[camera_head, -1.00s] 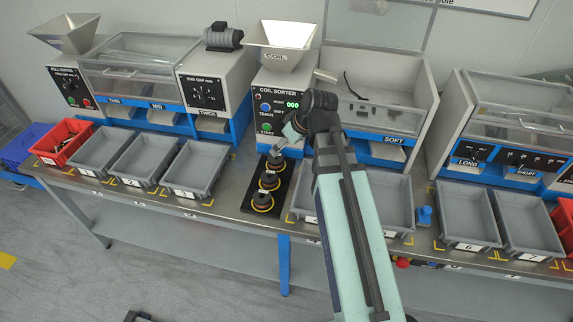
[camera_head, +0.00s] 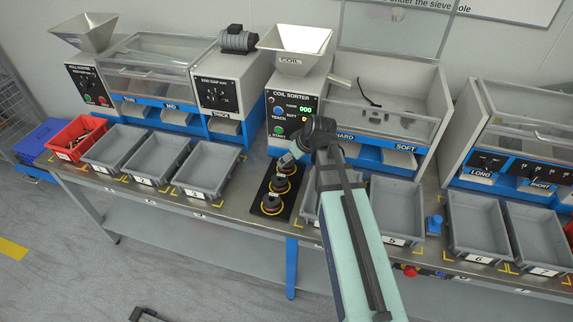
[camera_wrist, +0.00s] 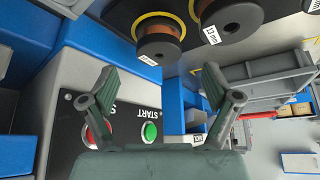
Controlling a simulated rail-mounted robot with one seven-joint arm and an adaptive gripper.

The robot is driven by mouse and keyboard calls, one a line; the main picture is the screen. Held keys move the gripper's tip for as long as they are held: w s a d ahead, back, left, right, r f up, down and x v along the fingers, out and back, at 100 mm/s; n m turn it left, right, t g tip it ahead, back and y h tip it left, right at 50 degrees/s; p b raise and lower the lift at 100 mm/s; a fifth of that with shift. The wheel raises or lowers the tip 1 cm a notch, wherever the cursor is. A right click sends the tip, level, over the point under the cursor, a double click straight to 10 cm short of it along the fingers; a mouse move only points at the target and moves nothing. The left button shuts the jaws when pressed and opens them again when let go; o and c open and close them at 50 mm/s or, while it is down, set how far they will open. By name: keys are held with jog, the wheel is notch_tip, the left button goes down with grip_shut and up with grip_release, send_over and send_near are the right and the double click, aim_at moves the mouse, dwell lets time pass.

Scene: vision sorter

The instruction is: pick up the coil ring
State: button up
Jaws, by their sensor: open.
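Several dark coil rings stand in a row on a black plate with yellow circles (camera_head: 259,201), in front of the coil sorter (camera_head: 291,108). The front coil ring (camera_head: 271,203) and the middle one (camera_head: 279,184) show clearly; the rear one is partly covered by my gripper (camera_head: 291,157). In the wrist view, one copper-and-black coil ring (camera_wrist: 160,42) is at the top centre. Another coil ring (camera_wrist: 228,20), with a white label reading 13 mm, is right of it. My gripper (camera_wrist: 160,75) is open, its fingers apart and nothing between them.
The sorter's front panel with a red and a green button (camera_wrist: 150,131) is close to my fingers. Grey bins stand either side of the plate, one at left (camera_head: 207,169) and one at right (camera_head: 396,205). A blue knob (camera_head: 433,224) stands between right-hand bins.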

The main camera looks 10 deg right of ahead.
jog(key=shift+p+x, duration=0.55)
jog(key=shift+x, duration=2.5)
jog(key=shift+w, duration=0.1)
jog(key=shift+r, duration=0.1)
jog(key=c, duration=1.4)
